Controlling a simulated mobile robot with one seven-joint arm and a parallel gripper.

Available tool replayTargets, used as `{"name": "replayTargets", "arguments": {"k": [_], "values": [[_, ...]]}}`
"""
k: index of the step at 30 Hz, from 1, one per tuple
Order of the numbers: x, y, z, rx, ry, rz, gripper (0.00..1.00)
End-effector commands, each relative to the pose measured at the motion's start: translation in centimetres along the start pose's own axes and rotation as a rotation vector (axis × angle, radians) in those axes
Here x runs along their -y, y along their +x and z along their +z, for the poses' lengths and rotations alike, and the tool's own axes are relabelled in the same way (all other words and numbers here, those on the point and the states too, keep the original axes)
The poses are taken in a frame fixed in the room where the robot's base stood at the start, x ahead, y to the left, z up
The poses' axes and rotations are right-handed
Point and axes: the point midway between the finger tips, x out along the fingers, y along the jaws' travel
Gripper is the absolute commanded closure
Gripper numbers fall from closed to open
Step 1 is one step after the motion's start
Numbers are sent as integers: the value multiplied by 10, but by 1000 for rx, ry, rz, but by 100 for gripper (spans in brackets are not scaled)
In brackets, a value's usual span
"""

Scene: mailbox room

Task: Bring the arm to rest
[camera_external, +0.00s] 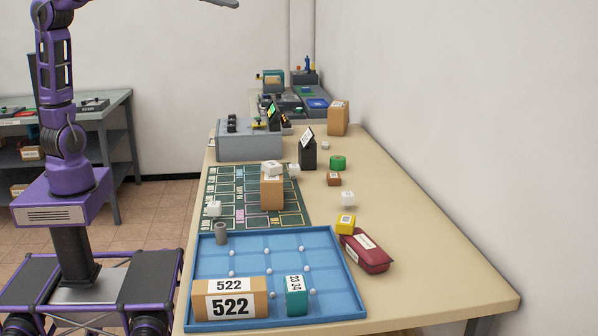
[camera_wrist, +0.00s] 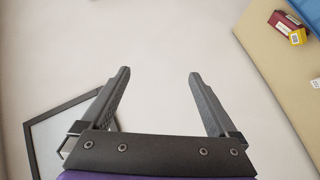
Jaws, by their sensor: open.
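My gripper (camera_wrist: 160,74) is open and empty in the wrist view. Its two dark fingers stand well apart, with only pale wall behind the gap. In the external view my purple arm rises on the left, beside the table and apart from it. The upper arm runs out of the top of that picture. A grey tip of it shows at the top edge, but the fingers cannot be made out there.
The long beige table (camera_external: 420,255) holds a blue tray (camera_external: 208,262) with boxes, a dark red pack (camera_external: 368,254), a yellow box (camera_external: 346,224) and a grey machine (camera_external: 248,147). A grey shelf (camera_external: 112,114) stands behind my arm. A dark frame (camera_wrist: 32,150) is near the left finger.

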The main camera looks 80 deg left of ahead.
Motion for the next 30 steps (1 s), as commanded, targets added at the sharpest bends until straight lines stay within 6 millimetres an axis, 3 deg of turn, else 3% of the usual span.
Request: {"name": "replayTargets", "arguments": {"k": [3,9,17,19,21,26,30], "values": [[-37,4,44,75,-150,26,6],[-82,11,114,188,-270,53,6],[-113,16,200,303,-323,38,6],[-108,19,224,319,-306,6,6],[-87,24,234,306,-255,-49,6],[-32,26,224,243,-122,-165,6],[23,16,208,186,15,-287,6]]}}
